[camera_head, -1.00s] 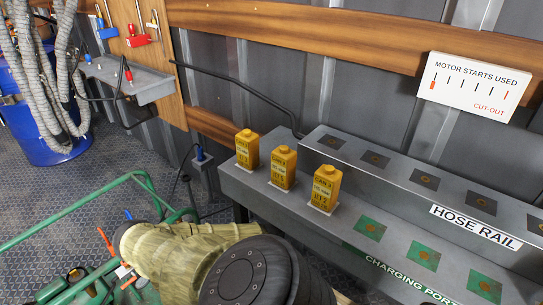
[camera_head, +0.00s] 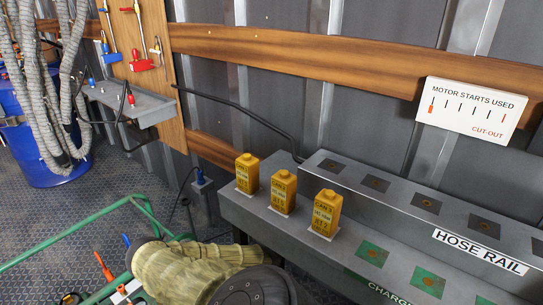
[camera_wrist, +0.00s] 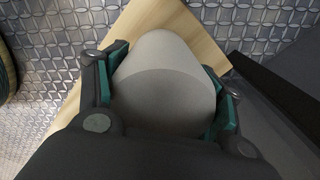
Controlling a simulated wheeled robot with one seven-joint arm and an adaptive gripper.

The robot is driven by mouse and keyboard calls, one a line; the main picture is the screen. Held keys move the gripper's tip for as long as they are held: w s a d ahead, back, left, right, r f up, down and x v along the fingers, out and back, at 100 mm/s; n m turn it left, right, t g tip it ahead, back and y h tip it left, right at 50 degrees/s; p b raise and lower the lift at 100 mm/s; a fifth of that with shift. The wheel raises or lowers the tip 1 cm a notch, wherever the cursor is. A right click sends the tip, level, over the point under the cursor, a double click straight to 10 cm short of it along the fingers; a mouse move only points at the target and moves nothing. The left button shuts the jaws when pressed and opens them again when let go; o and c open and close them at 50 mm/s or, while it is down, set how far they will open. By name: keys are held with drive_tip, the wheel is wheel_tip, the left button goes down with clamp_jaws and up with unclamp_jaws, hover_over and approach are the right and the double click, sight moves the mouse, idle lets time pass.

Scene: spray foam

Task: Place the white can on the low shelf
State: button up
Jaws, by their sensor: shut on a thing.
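A pale grey-white can (camera_wrist: 163,85) with a rounded, smooth body fills the middle of the wrist view. My gripper (camera_wrist: 166,70) is shut on it, with green-padded fingers on its left and right sides. A light wooden board (camera_wrist: 136,27) shows behind and beneath the can; I cannot tell whether the can touches it, nor whether it is the low shelf. The head view shows neither the can nor my gripper's fingers, only part of my arm at the bottom.
Yellow cans (camera_head: 326,212) stand in a row on the grey charging ledge (camera_head: 300,238), beside the hose rail (camera_head: 410,205). A green tube frame (camera_head: 75,230) is at left. A blue drum with hoses (camera_head: 45,150) stands at far left. Patterned metal floor (camera_wrist: 55,40) surrounds the board.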

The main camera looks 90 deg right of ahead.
drive_tip(key=shift+f, duration=0.1)
drive_tip(key=o, duration=1.2)
drive_tip(key=shift+o, duration=0.2)
drive_tip(key=shift+r+p, duration=0.3)
drive_tip(key=shift+r, duration=3.55)
